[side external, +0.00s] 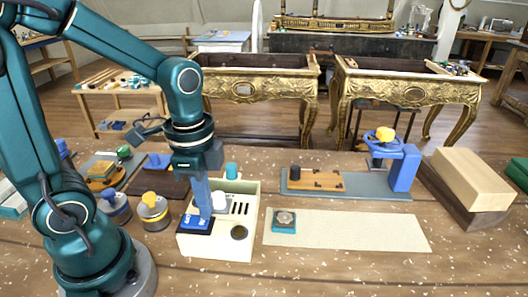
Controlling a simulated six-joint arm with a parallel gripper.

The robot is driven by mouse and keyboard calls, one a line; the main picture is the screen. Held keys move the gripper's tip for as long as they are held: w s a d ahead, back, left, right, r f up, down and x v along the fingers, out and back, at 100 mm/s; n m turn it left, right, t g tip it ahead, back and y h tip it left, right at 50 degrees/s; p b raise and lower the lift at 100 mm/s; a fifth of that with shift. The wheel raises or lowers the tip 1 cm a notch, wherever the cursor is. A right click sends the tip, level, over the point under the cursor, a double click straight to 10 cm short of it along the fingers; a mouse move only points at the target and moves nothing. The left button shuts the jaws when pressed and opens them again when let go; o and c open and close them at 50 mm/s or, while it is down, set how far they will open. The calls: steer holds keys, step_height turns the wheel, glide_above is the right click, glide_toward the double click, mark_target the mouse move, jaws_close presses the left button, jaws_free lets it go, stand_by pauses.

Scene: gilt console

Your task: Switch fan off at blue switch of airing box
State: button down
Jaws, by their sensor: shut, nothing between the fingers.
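The airing box (222,248) is a cream box at the centre front of the side external view, with dark slots and a dark round spot on its top. Its blue switch (192,226) is at the front left of the top. My gripper (204,213) points straight down over the switch, with its blue fingers shut and nothing between them. The fingertips are at or just above the switch; I cannot tell whether they touch. The fingers hide part of the switch, so its position is unclear. A white round part (219,201) sits just right of the fingers.
A blue press-like device (404,168) and wood blocks (470,178) stand further right.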

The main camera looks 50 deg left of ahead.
steer(key=shift+f, duration=0.5)
steer(key=shift+f+g, duration=0.2)
steer(key=shift+g, duration=0.1)
steer(key=shift+r, duration=0.15)
steer(key=shift+r, duration=0.65)
step_height(320, 180, up, 14)
steer(key=w+d, duration=0.2)
stand_by(0.6)
